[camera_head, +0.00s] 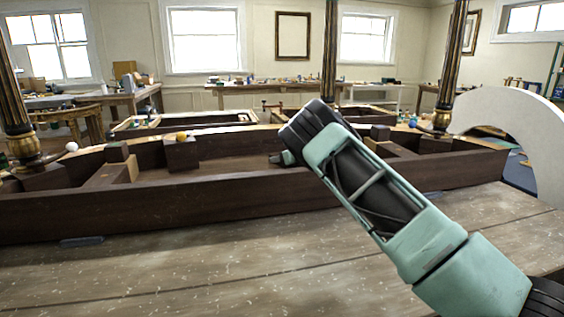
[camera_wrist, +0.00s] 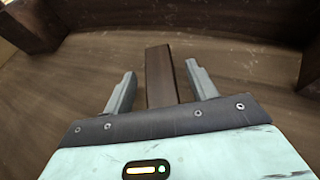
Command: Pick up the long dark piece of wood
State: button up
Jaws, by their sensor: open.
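The long dark piece of wood (camera_wrist: 159,75) shows in the wrist view, between the two fingers of my gripper (camera_wrist: 159,82). The fingers are apart, with a gap on each side of the wood. The near end of the wood is hidden behind my gripper's body. In the head view my arm reaches over the front rail of the dark wooden frame, and my gripper (camera_head: 286,158) is partly hidden behind my arm. I cannot make out the piece of wood there.
The dark wooden frame (camera_head: 230,205) lies across a plank worktop (camera_head: 200,270). A block (camera_head: 181,155) with a yellow ball (camera_head: 182,136) stands inside it at left. Gilt dark columns (camera_head: 14,110) rise at the sides. A white curved piece (camera_head: 520,130) is at right.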

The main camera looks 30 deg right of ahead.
jog(key=c, duration=1.1)
